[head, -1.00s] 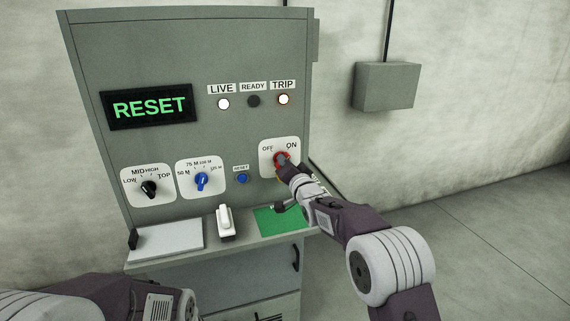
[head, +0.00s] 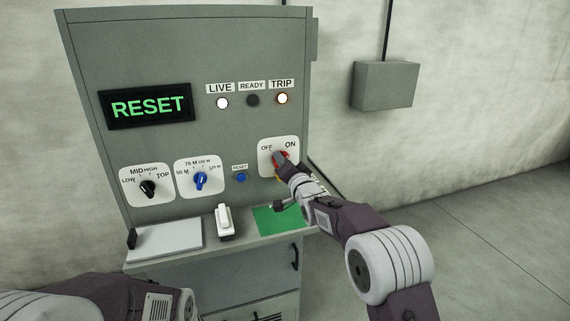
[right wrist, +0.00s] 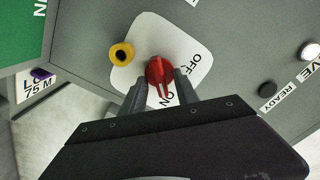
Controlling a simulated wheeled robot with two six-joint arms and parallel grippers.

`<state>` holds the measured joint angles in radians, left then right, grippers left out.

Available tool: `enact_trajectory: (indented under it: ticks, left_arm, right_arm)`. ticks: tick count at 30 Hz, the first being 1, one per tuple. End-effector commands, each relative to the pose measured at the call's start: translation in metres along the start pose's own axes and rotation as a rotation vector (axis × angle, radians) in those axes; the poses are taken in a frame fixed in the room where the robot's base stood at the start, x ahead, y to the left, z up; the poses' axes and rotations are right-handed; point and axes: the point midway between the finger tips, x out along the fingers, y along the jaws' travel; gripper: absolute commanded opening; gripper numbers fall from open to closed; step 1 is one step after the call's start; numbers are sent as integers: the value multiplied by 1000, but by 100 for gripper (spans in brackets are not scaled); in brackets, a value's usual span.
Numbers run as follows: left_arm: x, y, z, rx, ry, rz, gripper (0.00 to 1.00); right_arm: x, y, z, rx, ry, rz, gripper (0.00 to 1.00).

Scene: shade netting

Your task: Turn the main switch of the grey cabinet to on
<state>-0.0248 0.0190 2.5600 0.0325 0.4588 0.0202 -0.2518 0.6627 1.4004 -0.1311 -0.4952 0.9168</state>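The grey cabinet (head: 210,55) stands ahead with its main switch (head: 279,157), a red knob on a white OFF/ON plate, at the right of its panel. In the right wrist view, the narrow grip of the red switch (right wrist: 161,75) points toward the ON label, and OFF lies to its upper right. My right gripper (head: 284,162) is at the knob. In the right wrist view, its two fingers (right wrist: 162,84) stand apart on either side of the knob, with gaps beside the grip. Whether the fingertips touch the knob's rim is unclear. My left gripper is out of view.
The display (head: 149,106) reads RESET in green. The LIVE (head: 222,103) and TRIP (head: 283,98) lamps are lit; READY (head: 253,100) is dark. A black dial (head: 148,187), a blue dial (head: 200,180) and a blue button (head: 241,178) sit left of the switch. A yellow ring (right wrist: 122,54) adjoins the knob.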

Motion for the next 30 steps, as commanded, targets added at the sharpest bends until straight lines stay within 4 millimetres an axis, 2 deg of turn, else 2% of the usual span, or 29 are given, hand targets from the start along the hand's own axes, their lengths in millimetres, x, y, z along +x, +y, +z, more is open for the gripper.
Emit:
enact_trajectory:
  ticks: [5,12,17,21,28,30]
  left_arm:
    - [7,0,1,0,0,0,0]
    - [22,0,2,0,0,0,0]
    - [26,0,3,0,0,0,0]
    - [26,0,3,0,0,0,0]
    - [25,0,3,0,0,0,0]
    - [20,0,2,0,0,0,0]
  right_arm:
    - [-14,1,1,0,1,-1,36]
    - [-61,2,1,0,2,-1,36]
    - [-84,1,0,0,1,0,36]
    - [-91,0,0,1,0,0,36]
    - [-91,0,-1,1,1,1,36]
    - [-92,-2,-14,0,17,5,36]
